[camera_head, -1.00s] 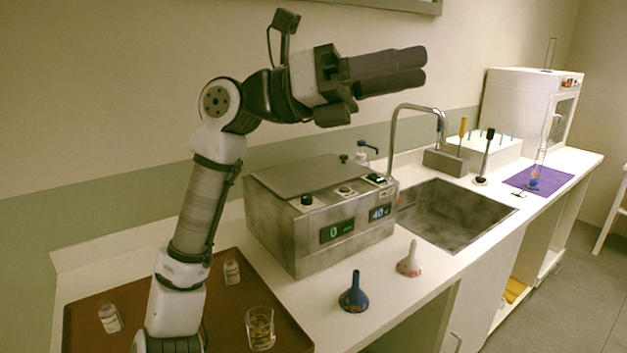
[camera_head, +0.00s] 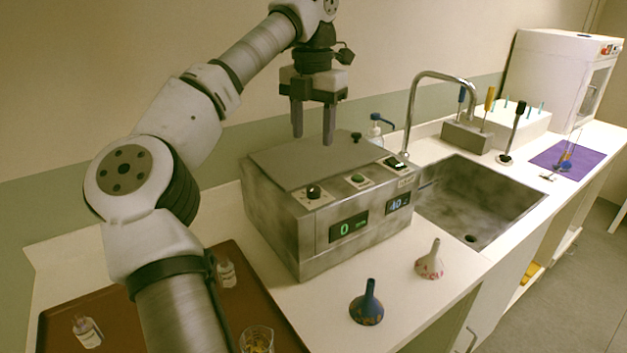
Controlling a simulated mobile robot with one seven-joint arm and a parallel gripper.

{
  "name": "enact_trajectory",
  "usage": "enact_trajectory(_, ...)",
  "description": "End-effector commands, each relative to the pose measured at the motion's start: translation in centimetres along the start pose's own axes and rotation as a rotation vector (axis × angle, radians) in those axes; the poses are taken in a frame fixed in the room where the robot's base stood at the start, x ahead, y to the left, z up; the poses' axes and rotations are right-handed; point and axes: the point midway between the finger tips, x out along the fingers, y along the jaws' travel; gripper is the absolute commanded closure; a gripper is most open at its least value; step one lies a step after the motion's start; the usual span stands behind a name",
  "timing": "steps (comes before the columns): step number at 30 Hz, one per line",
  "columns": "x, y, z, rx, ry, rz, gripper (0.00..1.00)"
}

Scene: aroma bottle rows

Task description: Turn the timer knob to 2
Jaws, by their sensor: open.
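The metal box device (camera_head: 285,222) stands on the counter. Its front carries a green display (camera_head: 349,228) reading 0 and a bluish display (camera_head: 398,204) reading about 40. A black knob (camera_head: 313,191) sits on the sloped panel above the green display. A green button (camera_head: 358,179) and a black switch (camera_head: 395,162) are to its right. My gripper (camera_head: 313,140) points down with its two fingers apart and nothing between them. It hangs above the device's lid, behind and above the knob, not touching it.
A blue funnel (camera_head: 367,305) and a pale funnel (camera_head: 430,262) stand in front of the device. A brown tray (camera_head: 232,284) with small bottles and a glass (camera_head: 257,341) lies at left. The sink (camera_head: 480,200) and its tall faucet (camera_head: 412,100) are at right.

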Motion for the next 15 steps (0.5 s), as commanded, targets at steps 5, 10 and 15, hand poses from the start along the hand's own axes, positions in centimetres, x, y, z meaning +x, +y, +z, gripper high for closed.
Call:
enact_trajectory(5,3.6,0.0,0.0,0.004,0.000,-0.006,0.51)
enact_trajectory(10,6.9,0.0,0.0,0.003,-0.001,-0.005,0.51)
enact_trajectory(15,9.8,-0.1,0.0,0.002,-0.002,-0.005,0.51)
